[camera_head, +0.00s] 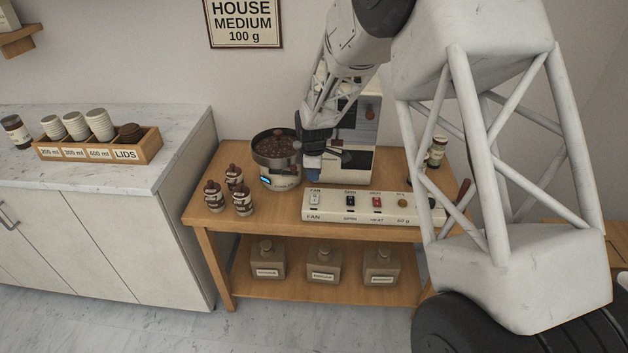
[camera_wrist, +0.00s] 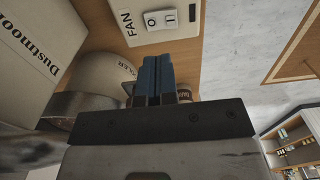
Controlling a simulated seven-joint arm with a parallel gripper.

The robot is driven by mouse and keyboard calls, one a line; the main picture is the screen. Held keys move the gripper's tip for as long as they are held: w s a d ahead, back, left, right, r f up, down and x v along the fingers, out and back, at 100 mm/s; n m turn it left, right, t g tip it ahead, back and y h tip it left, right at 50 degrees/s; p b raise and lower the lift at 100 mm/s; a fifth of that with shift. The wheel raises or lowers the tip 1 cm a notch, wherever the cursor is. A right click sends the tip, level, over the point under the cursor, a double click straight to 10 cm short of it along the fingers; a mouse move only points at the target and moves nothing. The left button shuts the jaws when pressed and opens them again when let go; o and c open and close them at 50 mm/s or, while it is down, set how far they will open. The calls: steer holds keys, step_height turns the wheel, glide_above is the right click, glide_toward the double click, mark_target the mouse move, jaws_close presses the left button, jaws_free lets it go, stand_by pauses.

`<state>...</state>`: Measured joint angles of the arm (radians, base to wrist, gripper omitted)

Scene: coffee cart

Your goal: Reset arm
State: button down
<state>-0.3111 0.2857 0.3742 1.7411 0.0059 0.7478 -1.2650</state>
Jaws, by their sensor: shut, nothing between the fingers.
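My arm reaches over the wooden cart. My gripper (camera_head: 313,168), with blue fingertips, hangs in front of the white machine (camera_head: 358,150) and to the right of the bowl of dark beans (camera_head: 277,148). In the wrist view the blue fingers of my gripper (camera_wrist: 158,80) are together with nothing between them. The switch panel (camera_head: 330,205) lies along the cart's front edge, below my gripper in the picture. Its FAN switch also shows in the wrist view (camera_wrist: 159,19). Part of the machine is hidden behind my arm.
Several small brown-capped bottles (camera_head: 236,178) stand at the cart's left. Three labelled jars (camera_head: 324,262) sit on the lower shelf. A crate of cups and lids (camera_head: 98,155) stands on the left counter (camera_head: 180,150). My forearm hides the cart's right end.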

steer(key=shift+r, duration=0.1)
stand_by(0.4)
steer(key=s+d+r+m+t, duration=0.1)
steer(key=s+d+r+m, duration=0.4)
steer(key=s+d+r, duration=0.45)
steer(key=s+d+r+m, duration=0.5)
steer(key=s+d+r, duration=0.2)
steer(key=s+r, duration=0.55)
steer(key=s+d+r+m, duration=0.2)
steer(key=s+d+m, duration=0.2)
steer(key=s, duration=0.8)
steer(key=s+d+r+m+t, duration=0.1)
steer(key=s+d+m, duration=0.3)
steer(key=s, duration=0.8)
steer(key=shift+s+d+r+t, duration=0.15)
steer(key=shift+d+r+t, duration=0.05)
steer(key=shift+r+t, duration=0.15)
stand_by(2.5)
